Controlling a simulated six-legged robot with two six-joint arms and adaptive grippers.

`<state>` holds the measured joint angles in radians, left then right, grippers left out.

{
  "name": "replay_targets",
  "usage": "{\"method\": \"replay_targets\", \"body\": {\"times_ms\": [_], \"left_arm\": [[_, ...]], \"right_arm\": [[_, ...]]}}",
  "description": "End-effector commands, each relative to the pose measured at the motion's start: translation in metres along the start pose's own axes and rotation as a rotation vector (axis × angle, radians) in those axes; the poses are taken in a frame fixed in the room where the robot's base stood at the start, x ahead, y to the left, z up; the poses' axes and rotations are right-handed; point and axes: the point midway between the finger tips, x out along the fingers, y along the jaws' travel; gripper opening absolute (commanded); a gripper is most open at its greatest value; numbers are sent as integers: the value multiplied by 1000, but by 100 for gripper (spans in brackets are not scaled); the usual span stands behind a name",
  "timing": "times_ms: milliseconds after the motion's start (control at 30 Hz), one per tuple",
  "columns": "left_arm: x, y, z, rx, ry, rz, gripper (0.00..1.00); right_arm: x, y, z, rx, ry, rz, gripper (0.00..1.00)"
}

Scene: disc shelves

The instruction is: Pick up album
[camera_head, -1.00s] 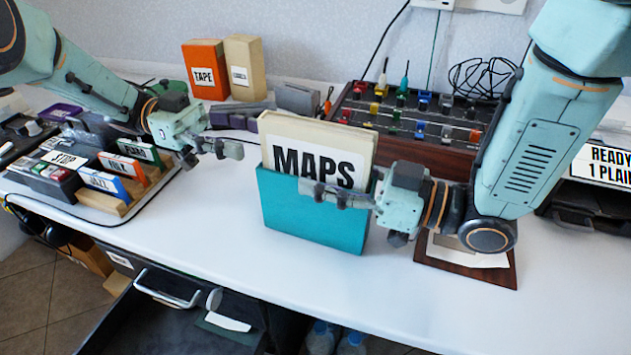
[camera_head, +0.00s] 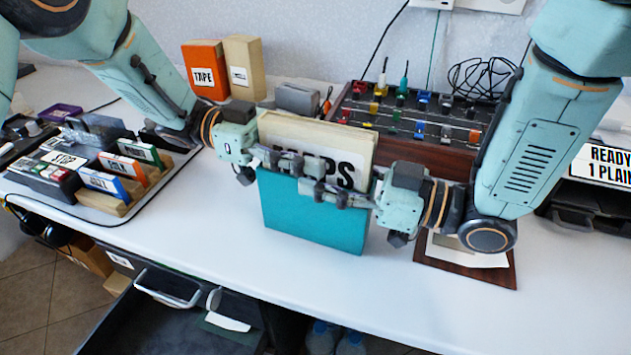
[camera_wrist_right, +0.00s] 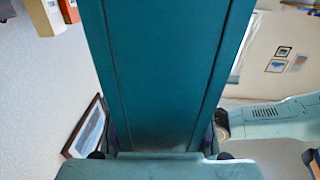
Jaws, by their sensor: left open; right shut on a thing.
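The album, a cream block lettered MAPS (camera_head: 272,128) in a teal sleeve (camera_head: 312,222), stands upright on the white table. My right gripper (camera_head: 322,190) comes from the right and is shut on the album near the sleeve's top edge. In the right wrist view the teal side (camera_wrist_right: 160,70) fills the space between the fingers. My left gripper (camera_head: 296,163) is open at the album's upper left, its fingers across the front and hiding part of the lettering. Whether it touches the album cannot be told.
A mixer panel (camera_head: 420,115) with coloured knobs stands behind. Orange TAPE (camera_head: 202,72) and tan (camera_head: 244,70) boxes are at the back. An open drawer (camera_head: 180,325) is below the front edge.

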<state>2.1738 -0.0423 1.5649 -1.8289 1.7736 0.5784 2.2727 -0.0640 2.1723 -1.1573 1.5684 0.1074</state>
Motion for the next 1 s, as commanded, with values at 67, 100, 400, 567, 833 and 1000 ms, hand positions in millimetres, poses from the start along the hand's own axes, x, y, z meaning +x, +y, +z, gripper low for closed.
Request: {"method": "replay_targets", "body": {"times_ms": [67,100,400,567,833,1000], "left_arm": [[3,0,0,0,-1,0,51],[4,0,0,0,-1,-1,51],[3,0,0,0,-1,-1,40],[3,0,0,0,-1,-1,26],[3,0,0,0,-1,-1,3],[3,0,0,0,-1,-1,0]], "right_arm": [[0,0,0,0,0,0,10],[0,0,0,0,0,0,10],[0,0,0,0,0,0,10],[0,0,0,0,0,0,10],[0,0,0,0,0,0,10],[0,0,0,0,0,0,10]]}}
